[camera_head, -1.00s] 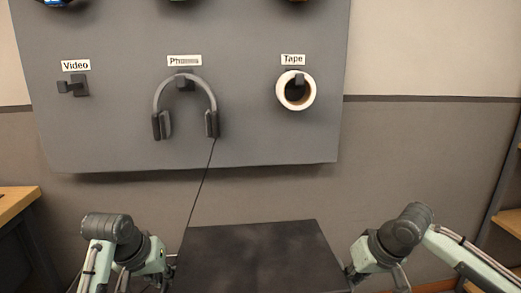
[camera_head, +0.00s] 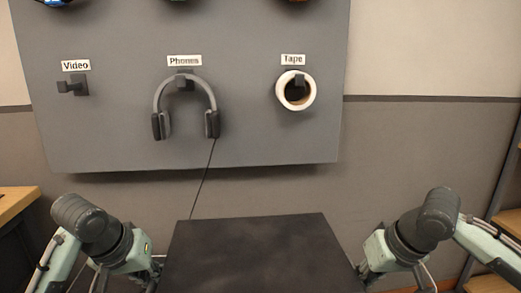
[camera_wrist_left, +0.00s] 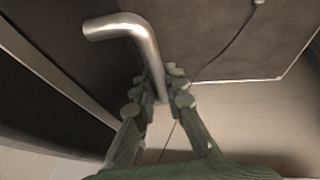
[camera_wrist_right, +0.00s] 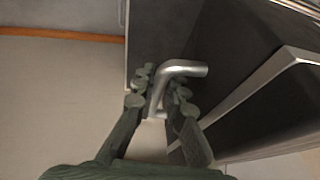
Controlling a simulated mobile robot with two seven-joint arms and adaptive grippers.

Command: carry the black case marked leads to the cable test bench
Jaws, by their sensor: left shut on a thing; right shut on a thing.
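The black case (camera_head: 262,255) is in front of me at the bottom of the head view, its dark flat top showing; no leads marking is visible. My left gripper (camera_wrist_left: 160,88) is shut on a bent metal handle (camera_wrist_left: 126,27) at the case's left side. My right gripper (camera_wrist_right: 157,92) is shut on a similar metal handle (camera_wrist_right: 184,68) at its right side. In the head view both wrists flank the case, and the fingers are hidden there. I cannot tell which surface, if any, the case rests on. No bench is marked as the cable test bench in these views.
A grey board (camera_head: 245,125) on the wall ahead holds headphones (camera_head: 186,105), a tape roll (camera_head: 296,90) and an empty Video hook (camera_head: 73,86). A wooden surface (camera_head: 15,204) is at the left edge. A shelf (camera_head: 509,221) stands at the right edge.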

